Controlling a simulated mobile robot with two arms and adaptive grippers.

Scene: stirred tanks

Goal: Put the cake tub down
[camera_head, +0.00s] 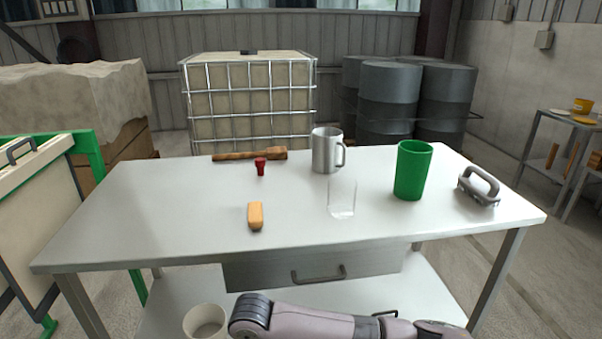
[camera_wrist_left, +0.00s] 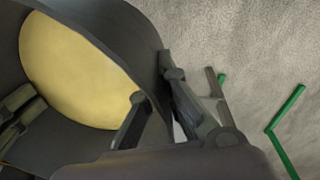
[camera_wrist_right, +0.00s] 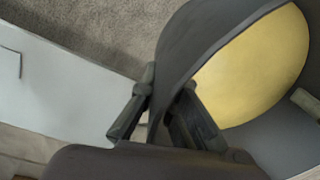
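The cake tub is a wide dark grey tub with a flat yellow surface inside. It shows in the left wrist view (camera_wrist_left: 112,28) and the right wrist view (camera_wrist_right: 188,38); I do not see it in the head view. My left gripper (camera_wrist_left: 156,88) has one finger inside the tub and one outside, closed on its wall. My right gripper (camera_wrist_right: 167,88) likewise grips the wall, one finger on each side. Both grippers are out of the head view, where only a part of my arm shows at the bottom. What lies under the tub is hidden.
A white table (camera_head: 150,215) bears a green cup (camera_head: 412,172), metal mug (camera_head: 323,152), clear glass (camera_head: 342,200), orange block (camera_head: 255,215), wooden tool (camera_head: 235,156), small red object (camera_head: 260,167) and grey handled tool (camera_head: 480,188). Its left part is clear. A green-framed rack (camera_head: 95,152) stands left.

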